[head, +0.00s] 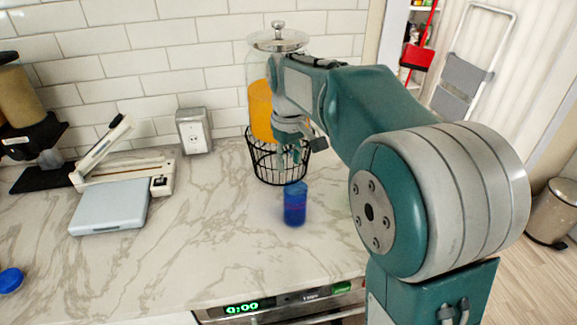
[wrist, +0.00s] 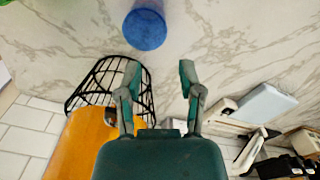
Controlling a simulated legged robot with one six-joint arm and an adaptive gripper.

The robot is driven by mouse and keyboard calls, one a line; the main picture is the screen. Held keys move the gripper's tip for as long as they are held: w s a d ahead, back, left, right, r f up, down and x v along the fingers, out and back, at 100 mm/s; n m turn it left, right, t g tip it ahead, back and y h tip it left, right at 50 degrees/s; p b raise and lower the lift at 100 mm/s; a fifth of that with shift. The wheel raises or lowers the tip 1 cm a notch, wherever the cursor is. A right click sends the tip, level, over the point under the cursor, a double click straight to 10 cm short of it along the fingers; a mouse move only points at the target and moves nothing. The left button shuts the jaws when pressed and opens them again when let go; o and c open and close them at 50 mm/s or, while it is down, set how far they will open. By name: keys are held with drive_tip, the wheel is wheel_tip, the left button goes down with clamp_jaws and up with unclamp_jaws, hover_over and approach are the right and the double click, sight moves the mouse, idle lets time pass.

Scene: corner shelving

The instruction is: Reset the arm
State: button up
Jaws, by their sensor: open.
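My gripper (head: 292,151) is open and empty, held above the marble counter in front of the juice dispenser's wire stand. In the wrist view my gripper (wrist: 158,82) shows two spread fingers with bare counter between them. A blue cylindrical can (head: 295,203) stands upright on the counter, nearer the front edge than my gripper and apart from it. In the wrist view the blue can (wrist: 145,29) shows beyond the fingertips at the top. My arm reaches in from the right in the head view and hides part of the dispenser.
A glass dispenser with orange liquid (head: 261,110) sits on a black wire stand (head: 268,164) close behind my gripper. The front middle of the counter (head: 200,255) is clear.

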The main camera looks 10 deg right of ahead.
drive_tip(key=shift+a, duration=0.1)
drive_tip(key=shift+s, duration=0.1)
drive_tip(key=s+d+f+m+t, duration=0.1)
drive_tip(key=s+m+t, duration=0.4)
drive_tip(key=s, duration=1.9)
drive_tip(key=shift+d+f+t, duration=0.25)
drive_tip(key=shift+d+t, duration=0.05)
drive_tip(key=shift+d, duration=0.4)
